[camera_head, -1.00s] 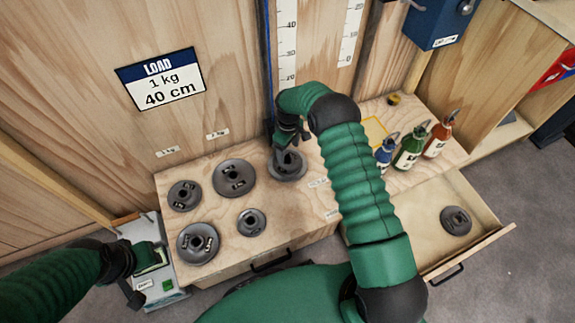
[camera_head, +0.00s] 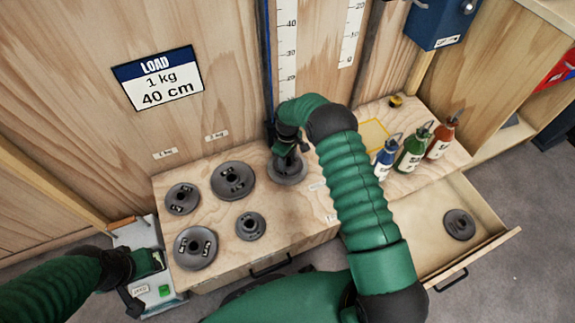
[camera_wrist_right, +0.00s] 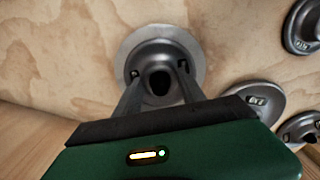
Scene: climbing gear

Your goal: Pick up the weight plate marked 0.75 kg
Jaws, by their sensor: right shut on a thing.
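My right gripper (camera_head: 288,158) is shut on a grey weight plate (camera_head: 287,174) at the back right of the group on the wooden bench. In the right wrist view the fingers (camera_wrist_right: 158,92) are on either side of the raised hub of this plate (camera_wrist_right: 160,38); its marking cannot be read. The plate appears to rest on the wood. Other plates lie at the back middle (camera_head: 233,192), back left (camera_head: 182,211), front left (camera_head: 196,262) and front middle (camera_head: 250,238); their marks are too small to read surely. My left gripper (camera_head: 143,272) is at the lower left, its jaws unclear.
An open drawer (camera_head: 490,245) on the right holds another round plate (camera_head: 459,224). Blue (camera_head: 384,160), green (camera_head: 411,150) and red (camera_head: 439,139) bottles stand on the bench's right. A sign (camera_head: 158,80) reads LOAD 1 kg 40 cm. A scale-like device (camera_head: 150,292) is beside my left gripper.

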